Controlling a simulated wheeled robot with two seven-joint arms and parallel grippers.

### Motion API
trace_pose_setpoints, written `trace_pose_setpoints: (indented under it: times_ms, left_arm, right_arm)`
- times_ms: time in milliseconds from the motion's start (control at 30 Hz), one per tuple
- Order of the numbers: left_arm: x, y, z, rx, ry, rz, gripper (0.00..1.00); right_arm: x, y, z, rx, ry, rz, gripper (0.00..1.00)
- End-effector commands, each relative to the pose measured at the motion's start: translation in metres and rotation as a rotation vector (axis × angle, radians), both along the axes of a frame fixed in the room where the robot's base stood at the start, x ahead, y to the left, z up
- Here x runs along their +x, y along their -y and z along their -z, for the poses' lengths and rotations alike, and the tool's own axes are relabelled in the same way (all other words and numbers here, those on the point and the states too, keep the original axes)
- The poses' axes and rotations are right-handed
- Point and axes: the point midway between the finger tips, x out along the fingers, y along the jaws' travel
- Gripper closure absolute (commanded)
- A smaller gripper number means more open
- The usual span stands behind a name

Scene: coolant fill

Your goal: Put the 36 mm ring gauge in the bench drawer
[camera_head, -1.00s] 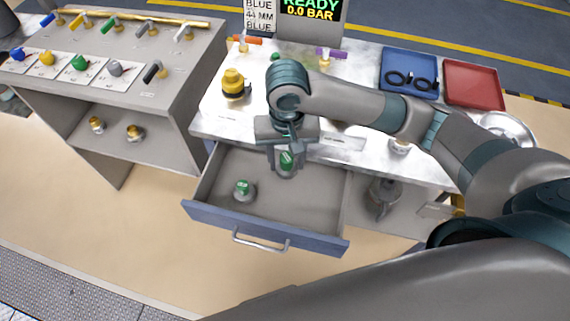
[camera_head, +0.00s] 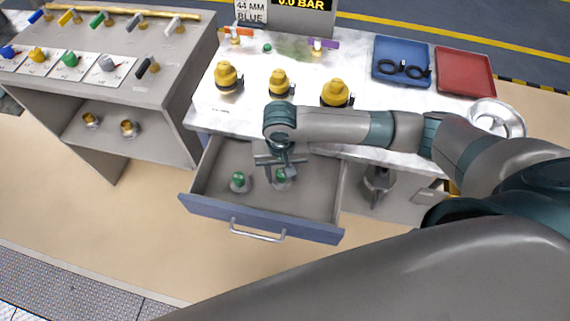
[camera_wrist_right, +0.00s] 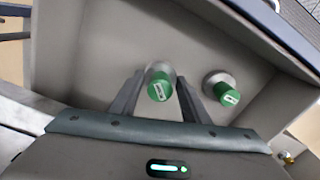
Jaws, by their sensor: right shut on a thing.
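The bench drawer (camera_head: 313,200) is pulled open below the marble-topped bench, with a blue front. My right gripper (camera_head: 283,174) is down inside the drawer, shut on a green-topped metal piece (camera_head: 281,179), perhaps the ring gauge. In the right wrist view, this piece (camera_wrist_right: 160,84) is between my two fingers (camera_wrist_right: 158,98), low over or on the drawer floor; I cannot tell whether it touches. A second green-topped metal piece (camera_head: 239,182) stands on the drawer floor to its left, and to its right in the wrist view (camera_wrist_right: 221,90). Their labels are too small to read. My left gripper is not in view.
Several yellow-topped pieces (camera_head: 279,82) stand on the bench top (camera_head: 230,112). A blue tray (camera_head: 402,52) with black rings and a red tray (camera_head: 465,72) lie at the right, near a metal bowl (camera_head: 496,117). A grey valve stand (camera_head: 110,75) is at left. The drawer's right side is clear.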

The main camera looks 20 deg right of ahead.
Motion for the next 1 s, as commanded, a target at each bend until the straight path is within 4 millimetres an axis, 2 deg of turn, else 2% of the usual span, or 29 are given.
trace_pose_setpoints:
  times_ms: [200,533,667,867,1000]
  left_arm:
    - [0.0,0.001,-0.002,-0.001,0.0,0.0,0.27]
    - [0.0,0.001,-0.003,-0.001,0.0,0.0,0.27]
    - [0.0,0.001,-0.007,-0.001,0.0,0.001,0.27]
    - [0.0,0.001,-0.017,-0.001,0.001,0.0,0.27]
    - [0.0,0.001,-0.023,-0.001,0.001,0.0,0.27]
  right_arm:
    - [0.001,0.0,0.016,0.001,0.001,0.001,0.81]
    - [0.001,0.001,0.016,0.001,0.001,0.001,0.81]
    - [0.01,0.007,0.014,-0.001,0.001,0.001,0.81]
    - [0.033,0.023,0.013,-0.002,0.0,0.004,0.81]
    - [0.033,0.023,0.025,-0.001,0.0,-0.001,0.81]
